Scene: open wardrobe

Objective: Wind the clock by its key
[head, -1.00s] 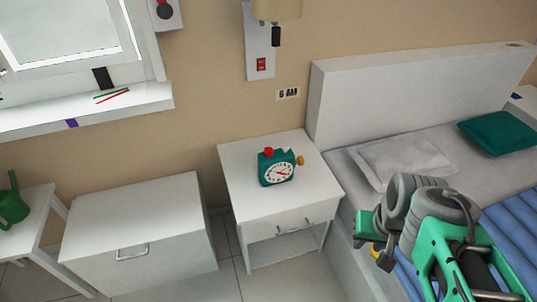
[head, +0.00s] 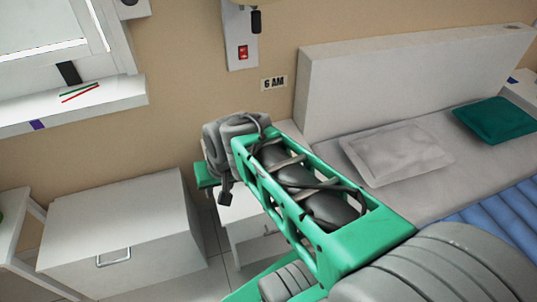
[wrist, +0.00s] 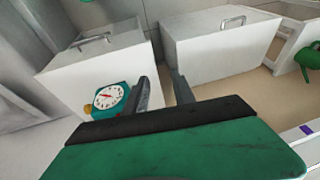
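The clock (wrist: 107,97) is teal with a white round face and red hands. In the wrist view it stands on the white nightstand (wrist: 72,84), just left of my gripper's left finger. A small orange part, likely the key (wrist: 87,89), shows at the clock's left edge; its shape is too small to tell. My gripper (wrist: 160,76) is open and empty. The clock lies outside the gap between its two dark fingers; I cannot tell whether the left finger touches it. In the head view my arm hides the clock and most of the nightstand (head: 237,208).
A white cabinet (head: 110,218) stands left of the nightstand. The bed (head: 435,178) with a pale pillow (head: 395,152) and a teal pillow (head: 495,120) is on the right. A windowsill (head: 75,108) juts out at upper left. A green watering can (wrist: 307,60) shows in the wrist view.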

